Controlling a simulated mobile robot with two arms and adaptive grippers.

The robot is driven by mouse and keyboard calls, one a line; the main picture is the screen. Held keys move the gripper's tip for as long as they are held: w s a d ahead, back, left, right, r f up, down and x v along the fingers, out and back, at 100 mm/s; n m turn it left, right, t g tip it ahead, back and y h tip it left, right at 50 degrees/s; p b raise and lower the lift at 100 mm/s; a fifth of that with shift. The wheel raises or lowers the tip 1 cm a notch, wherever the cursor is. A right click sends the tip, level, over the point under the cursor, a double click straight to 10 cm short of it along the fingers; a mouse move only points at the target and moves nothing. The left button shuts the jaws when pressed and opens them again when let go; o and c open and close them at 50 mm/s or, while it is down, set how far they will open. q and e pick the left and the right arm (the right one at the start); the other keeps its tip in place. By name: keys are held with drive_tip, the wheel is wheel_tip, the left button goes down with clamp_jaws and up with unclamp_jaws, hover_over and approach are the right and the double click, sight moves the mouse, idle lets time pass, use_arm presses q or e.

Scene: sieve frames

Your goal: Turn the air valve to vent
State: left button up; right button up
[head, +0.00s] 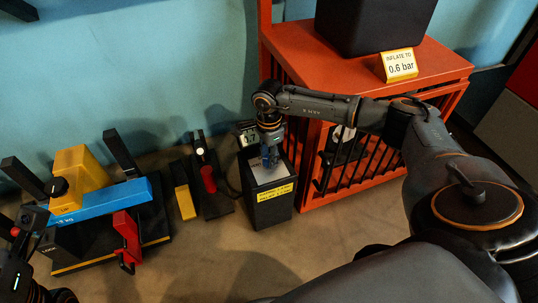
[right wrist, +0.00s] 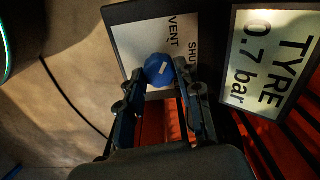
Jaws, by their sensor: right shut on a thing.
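The air valve is a dark box (head: 268,208) with a pale top plate and a yellow label, standing on the floor against the orange frame. Its round blue knob (right wrist: 158,70) has a short white mark and sits on the plate marked VENT and SHU..., the rest of that word hidden. My right gripper (head: 270,158) points down at the box top. In the right wrist view its two fingers are shut on the knob's sides. A lit display (right wrist: 268,60) beside it reads TYRE 0.7 bar. Part of my left arm shows at the left edge; its fingers cannot be made out.
An orange barred frame (head: 440,75) stands right of the box, with a yellow card (head: 399,65) reading INFLATE TO 0.6 bar. A dark stand with a red lever (head: 208,179) is left of the box. A blue and yellow clamp-like rig (head: 105,203) stands further left.

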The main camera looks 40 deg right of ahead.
drive_tip(key=o, duration=1.2)
drive_tip(key=shift+c, duration=0.2)
wheel_tip(320, 180, up, 12)
